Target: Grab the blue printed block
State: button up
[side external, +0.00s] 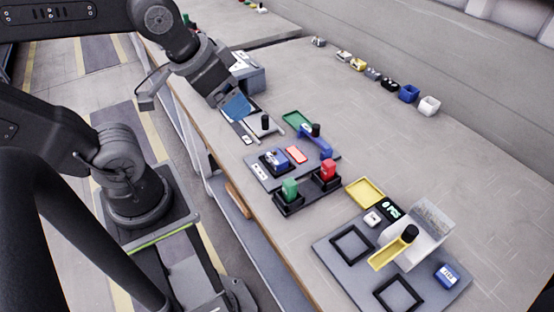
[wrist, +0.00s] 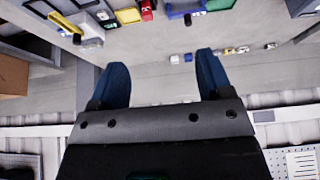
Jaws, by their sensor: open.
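A blue block with white printing (side external: 446,274) sits on the right part of the grey plate (side external: 325,246) at the front right. Another blue block with a pale printed face (side external: 276,159) sits on the middle grey board (side external: 262,181). My gripper (side external: 237,107) is above the far left part of the bench, well away from the front-right block and behind the middle one. In the wrist view my gripper (wrist: 161,75) has its two blue fingers wide apart with nothing between them. I cannot pick out either printed block in the wrist view.
Green and red blocks (side external: 289,189) stand in black holders. A yellow arm with a black knob (side external: 408,234) and a clear upright panel (side external: 433,218) stand near the front-right block. Small bins (side external: 409,93) line the back. The bench's right middle is clear.

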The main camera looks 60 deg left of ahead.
jog(key=n+g, duration=0.6)
jog(key=n, duration=1.2)
send_over(279, 158)
notch_tip(279, 158, down, 22)
jog(key=shift+w+a+f, duration=0.15)
jog(key=shift+f, duration=0.05)
jog(key=shift+s+f, duration=0.2)
jog(key=shift+f, duration=2.45)
jog(key=shift+c, duration=0.2)
jog(key=c, duration=1)
jog(key=shift+r, duration=0.15)
